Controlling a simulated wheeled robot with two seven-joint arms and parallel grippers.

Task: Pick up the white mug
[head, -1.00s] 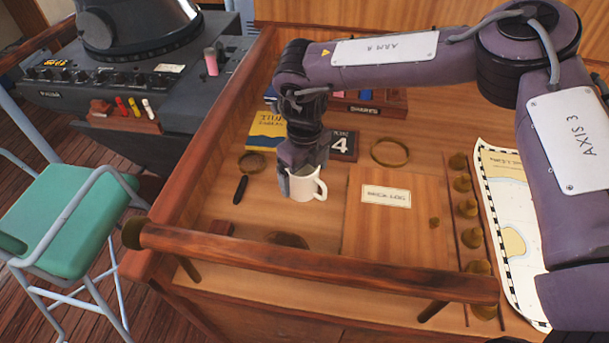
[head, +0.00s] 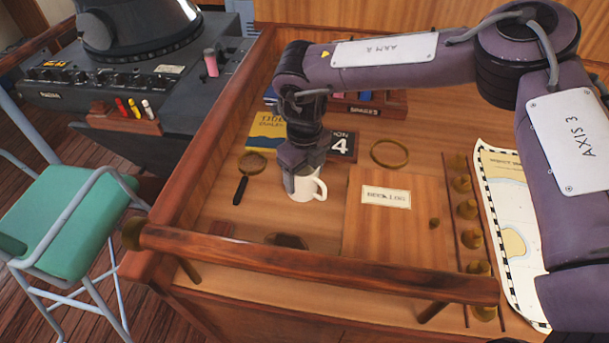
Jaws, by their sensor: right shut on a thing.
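The white mug (head: 309,187) stands upright, or nearly so, at the desk surface in the head view, with its handle toward the right. My right gripper (head: 297,180) comes down from above and is shut on the mug's left side. The gripper fingers cover the mug's left part and some of its rim. I cannot tell whether the mug's base touches the desk. My left gripper is not in view.
A magnifying glass (head: 243,186) lies left of the mug, and a wooden log box (head: 365,222) is close on its right. A calendar block (head: 343,146) and yellow book (head: 267,131) are behind. A wooden rail (head: 320,262) crosses in front.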

